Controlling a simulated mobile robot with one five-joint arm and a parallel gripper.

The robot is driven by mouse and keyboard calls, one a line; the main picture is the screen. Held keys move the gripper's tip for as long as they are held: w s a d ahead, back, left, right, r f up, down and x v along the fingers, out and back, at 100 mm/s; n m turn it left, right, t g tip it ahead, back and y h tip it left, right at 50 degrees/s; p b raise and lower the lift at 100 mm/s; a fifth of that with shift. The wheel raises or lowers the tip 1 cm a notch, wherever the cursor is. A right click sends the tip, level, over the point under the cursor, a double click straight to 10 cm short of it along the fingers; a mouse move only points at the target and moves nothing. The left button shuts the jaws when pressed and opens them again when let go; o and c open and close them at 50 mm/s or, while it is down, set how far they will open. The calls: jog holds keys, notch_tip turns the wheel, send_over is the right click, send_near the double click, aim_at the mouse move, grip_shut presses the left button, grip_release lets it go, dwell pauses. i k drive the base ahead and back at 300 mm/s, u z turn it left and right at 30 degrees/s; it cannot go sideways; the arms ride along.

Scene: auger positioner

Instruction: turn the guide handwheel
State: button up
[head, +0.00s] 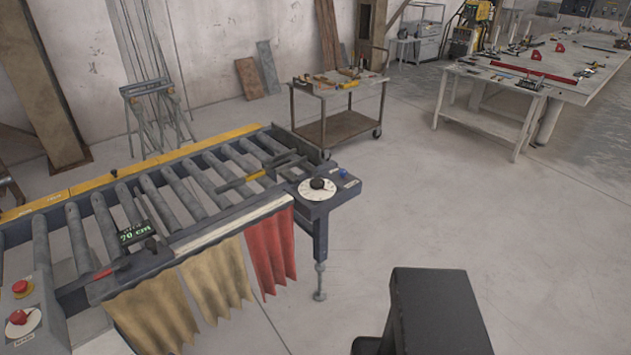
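A round white dial with a black knob at its centre, which looks like the guide handwheel (317,188), sits on the dark corner plate at the right end of the roller conveyor (345,190). It lies face up and nothing covers it. A dark block of my own arm (437,310) shows at the bottom right, well apart from the dial, over the floor. No gripper fingers show.
A blue button (343,173) is beside the dial. A small green-lettered display (135,233) stands on the conveyor's near side. Red controls (20,287) are at the left. Cloth strips (270,250) hang in front. A cart (335,115) stands behind; floor to the right is clear.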

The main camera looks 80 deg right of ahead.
aim_at(316, 183)
jog(key=z, duration=0.8)
jog(key=k, duration=0.25)
jog(key=z, duration=0.3)
